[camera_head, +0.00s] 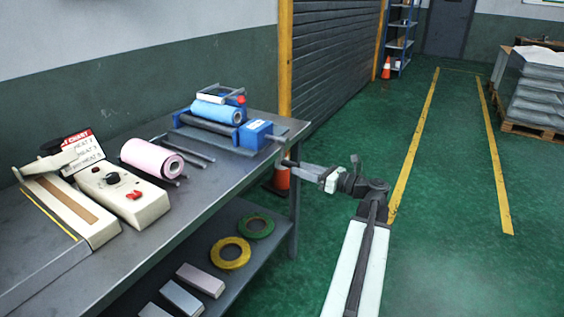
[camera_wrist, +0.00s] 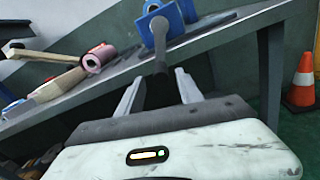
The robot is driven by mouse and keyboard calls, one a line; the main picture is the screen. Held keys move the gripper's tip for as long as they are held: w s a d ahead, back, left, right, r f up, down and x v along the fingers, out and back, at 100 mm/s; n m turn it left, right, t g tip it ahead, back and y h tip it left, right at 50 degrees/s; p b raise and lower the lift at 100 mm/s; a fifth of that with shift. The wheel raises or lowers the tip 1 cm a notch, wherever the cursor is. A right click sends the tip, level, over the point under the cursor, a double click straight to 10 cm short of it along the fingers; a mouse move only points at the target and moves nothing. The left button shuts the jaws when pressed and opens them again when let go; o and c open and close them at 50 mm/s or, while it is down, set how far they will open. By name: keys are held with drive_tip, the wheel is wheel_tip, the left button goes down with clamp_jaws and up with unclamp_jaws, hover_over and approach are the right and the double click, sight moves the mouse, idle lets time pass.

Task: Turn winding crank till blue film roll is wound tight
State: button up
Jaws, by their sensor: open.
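The blue film roll (camera_head: 215,111) lies in the winder, a frame with blue end blocks, at the far end of the grey bench. The winding crank (camera_head: 276,138) sticks out from the blue block on the winder's right side. In the wrist view the dark crank arm and its handle (camera_wrist: 160,66) point toward me. My gripper (camera_head: 291,163) is at the bench's right edge beside the crank. Its fingers (camera_wrist: 159,76) are open, one on each side of the handle's end in the picture. I cannot tell whether they touch it. The blue roll shows only partly in the wrist view.
A pink roll (camera_head: 147,156) and dark rods lie on the bench (camera_head: 235,165). A cream heat sealer (camera_head: 122,194) stands nearer. Tape rolls (camera_head: 231,253) lie on the lower shelf. An orange cone (camera_head: 281,177) stands by the bench leg.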

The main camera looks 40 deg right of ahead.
sight(283, 163)
drive_tip(key=x, duration=0.7)
drive_tip(key=shift+w, duration=0.3)
clamp_jaws()
idle(1.0)
